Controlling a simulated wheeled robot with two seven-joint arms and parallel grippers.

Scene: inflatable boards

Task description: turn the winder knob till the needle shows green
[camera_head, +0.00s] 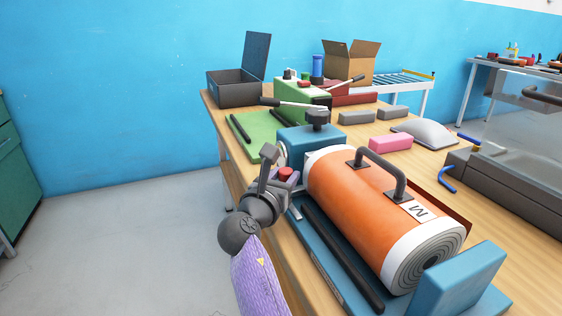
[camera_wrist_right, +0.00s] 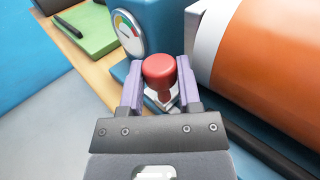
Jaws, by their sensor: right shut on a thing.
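The winder has a blue housing (camera_head: 312,143), a blue base and a large orange roll (camera_head: 355,200) with white ends. Its red knob (camera_head: 286,173) sits at the near left of the roll; it also shows in the right wrist view (camera_wrist_right: 158,68). My right gripper (camera_wrist_right: 159,84) is shut on the knob, with a lilac finger on each side. A round dial (camera_wrist_right: 128,33) with coloured bands, green among them, is on the housing beside the knob. I cannot tell for sure which band its needle points at. My left gripper is not in view.
The wooden table (camera_head: 435,156) also holds an open dark box (camera_head: 235,92), a green machine with a lever (camera_head: 302,95), a pink block (camera_head: 391,143) and a grey dome (camera_head: 425,134). A clear-lidded grey machine (camera_head: 510,175) stands at right. The floor at left is clear.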

